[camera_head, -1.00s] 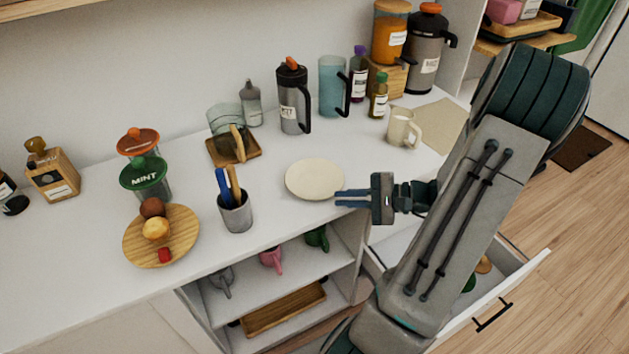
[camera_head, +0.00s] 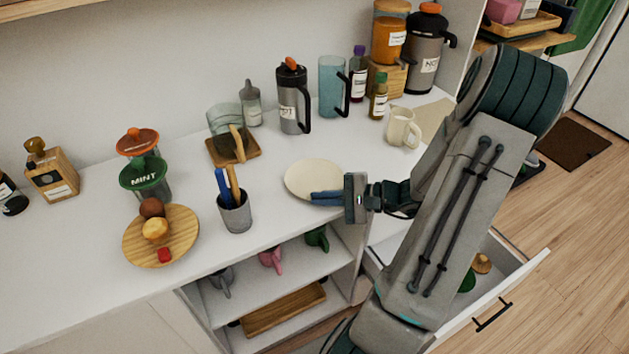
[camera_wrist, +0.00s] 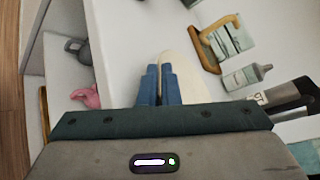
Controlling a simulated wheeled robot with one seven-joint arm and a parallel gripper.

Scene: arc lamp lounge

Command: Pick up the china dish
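The china dish (camera_head: 311,177) is a round, shallow, cream dish lying on the white counter near its front edge. It also shows in the wrist view (camera_wrist: 178,66), just beyond and right of the fingers. My gripper (camera_head: 313,197) reaches in from the right, its blue fingers over the near right part of the dish. In the wrist view my gripper (camera_wrist: 160,72) has a narrow gap between its fingers, with the cream rim of the dish showing in it. The fingers hide part of the dish.
A cream mug (camera_head: 402,130) stands behind my arm. A grey cup with utensils (camera_head: 236,214) stands left of the dish. An open drawer (camera_head: 505,300) juts out at lower right.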

